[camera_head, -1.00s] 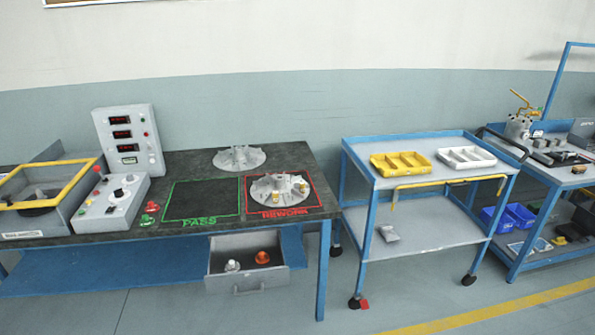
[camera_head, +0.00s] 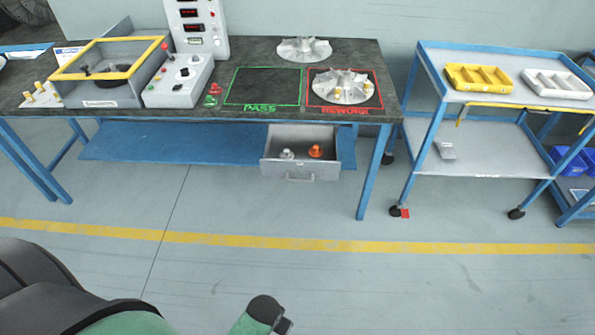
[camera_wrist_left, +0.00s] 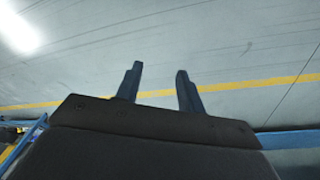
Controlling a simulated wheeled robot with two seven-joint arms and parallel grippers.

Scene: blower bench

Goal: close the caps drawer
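The caps drawer (camera_head: 287,174) is a grey drawer under the right part of the dark workbench. It stands pulled out, with a bar handle (camera_head: 300,179) on its front. A white-grey cap (camera_head: 287,154) and an orange cap (camera_head: 315,151) lie in it. My left gripper (camera_wrist_left: 160,80) shows in the left wrist view with its two dark fingers apart and nothing between them; only floor lies beyond. In the head view, parts of my arm show at the bottom, well away from the drawer. My right gripper is not seen.
The workbench (camera_head: 215,115) carries a control box (camera_head: 180,85), a yellow-framed station (camera_head: 105,75) and two finned impellers, one on the red REWORK square. A blue trolley (camera_head: 480,165) stands right of the bench. The floor before the drawer is clear, with a yellow line.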

